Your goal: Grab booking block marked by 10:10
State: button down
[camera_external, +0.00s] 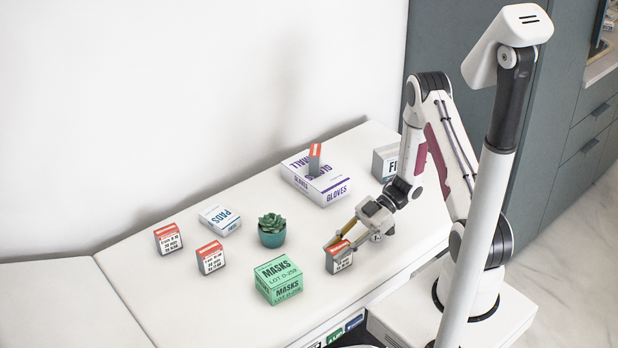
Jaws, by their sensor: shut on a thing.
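Several small grey booking blocks with red-topped white labels show in the external view. One booking block (340,261) is between the fingers of my gripper (341,240), which is shut on it near the front edge of the table. It looks upright; whether it touches the table I cannot tell. Two more booking blocks stand at the left, one farther left (168,239) and one nearer the middle (211,258). Another booking block (315,160) stands on top of the gloves box (325,191). The label print is too small to read, so I cannot tell which is marked 10:10.
A green masks box (279,281) stands left of my gripper. A succulent in a teal pot (272,237) and a pads box (220,219) are behind it. A grey-white box (385,163) stands at the back right. The white table (120,270) is clear at the left.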

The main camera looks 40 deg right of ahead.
jog(key=shift+r, duration=0.2)
jog(key=shift+r, duration=4.8)
